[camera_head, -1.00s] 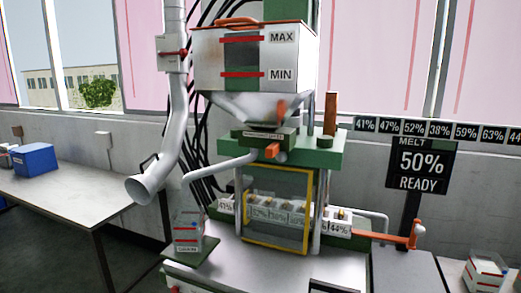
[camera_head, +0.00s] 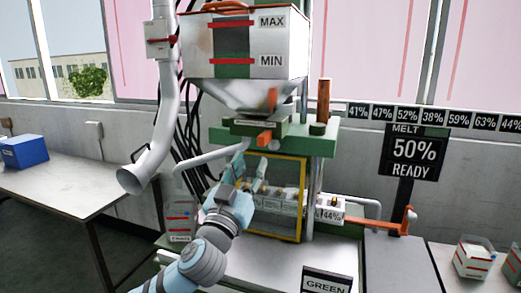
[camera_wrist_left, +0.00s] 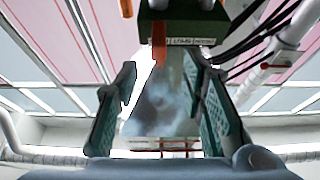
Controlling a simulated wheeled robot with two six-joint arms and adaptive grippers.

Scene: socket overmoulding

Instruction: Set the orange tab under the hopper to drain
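The orange tab (camera_head: 264,138) sticks out from the front of the green block (camera_head: 262,125) under the hopper (camera_head: 280,45). My left gripper (camera_head: 251,163) is below the tab, in front of the yellow-framed window, with its fingers pointing up. In the left wrist view the tab (camera_wrist_left: 158,45) hangs between and beyond the two spread green fingers (camera_wrist_left: 159,72). The fingers are open, empty and apart from the tab. A label plate sits beside the tab in the wrist view; I cannot read its setting. My right gripper is out of view.
A curved grey pipe (camera_head: 205,156) runs just left of the tab. The green press top (camera_head: 315,140) and yellow-framed window (camera_head: 303,190) are close to the gripper. Another orange piece (camera_head: 271,98) sits on the hopper's cone. A wide metal duct (camera_head: 150,165) hangs at left.

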